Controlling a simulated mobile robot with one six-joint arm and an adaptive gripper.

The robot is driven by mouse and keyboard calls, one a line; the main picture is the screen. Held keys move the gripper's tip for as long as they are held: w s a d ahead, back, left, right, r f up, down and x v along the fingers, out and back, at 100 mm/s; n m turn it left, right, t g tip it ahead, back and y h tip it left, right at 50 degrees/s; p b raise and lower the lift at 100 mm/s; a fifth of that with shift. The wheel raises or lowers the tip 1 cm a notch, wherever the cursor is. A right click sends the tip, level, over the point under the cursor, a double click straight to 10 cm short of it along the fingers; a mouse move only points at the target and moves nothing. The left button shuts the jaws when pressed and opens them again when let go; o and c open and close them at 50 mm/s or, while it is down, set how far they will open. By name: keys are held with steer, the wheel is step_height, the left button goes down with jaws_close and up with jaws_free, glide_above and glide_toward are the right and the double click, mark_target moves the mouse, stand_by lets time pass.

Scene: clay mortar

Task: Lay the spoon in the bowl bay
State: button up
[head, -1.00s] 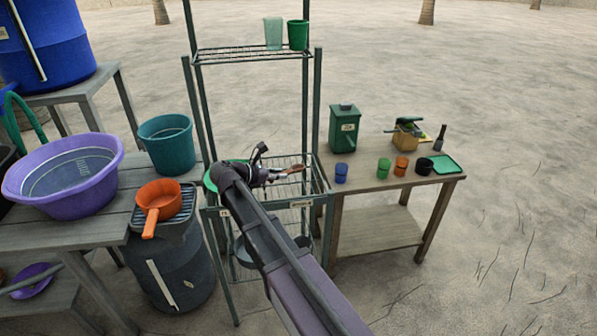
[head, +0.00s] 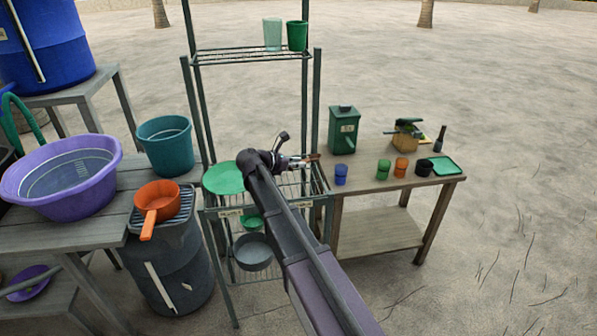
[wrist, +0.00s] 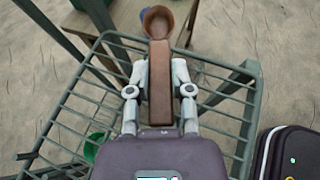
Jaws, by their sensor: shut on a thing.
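The brown spoon (wrist: 160,84) is held by its handle between the two fingers of my gripper (wrist: 159,74). Its round bowl end points away from my gripper, at the top of the wrist view. In the head view my gripper (head: 299,161) and the spoon (head: 313,157) are over the right part of the wire rack's middle shelf (head: 292,186). In the wrist view the wire grid (wrist: 222,118) lies below the spoon, apparently with a gap. The rack's front carries two small labels, too small to read, so I cannot tell which bay is the bowl bay.
A green plate (head: 222,179) lies on the left of the middle shelf. A green bowl (head: 252,223) and a grey pan (head: 253,252) are lower down. Rack posts (head: 316,110) rise nearby. A wooden table (head: 372,183) with several cups stands at right.

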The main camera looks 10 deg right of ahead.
mark_target(296, 176)
steer(key=shift+f, duration=0.15)
steer(key=shift+f+b, duration=1.65)
steer(key=shift+b, duration=0.1)
steer(key=shift+f, duration=0.1)
steer(key=o, duration=0.9)
steer(key=shift+c, duration=0.2)
steer(key=shift+r, duration=0.2)
steer(key=shift+s+a+r, duration=0.1)
steer(key=shift+a, duration=0.15)
steer(key=p+v, duration=0.4)
steer(key=v, duration=0.5)
steer(key=shift+a+r, duration=0.25)
steer(key=shift+a, duration=0.05)
steer(key=shift+p+v, duration=0.3)
steer(key=shift+v, duration=0.55)
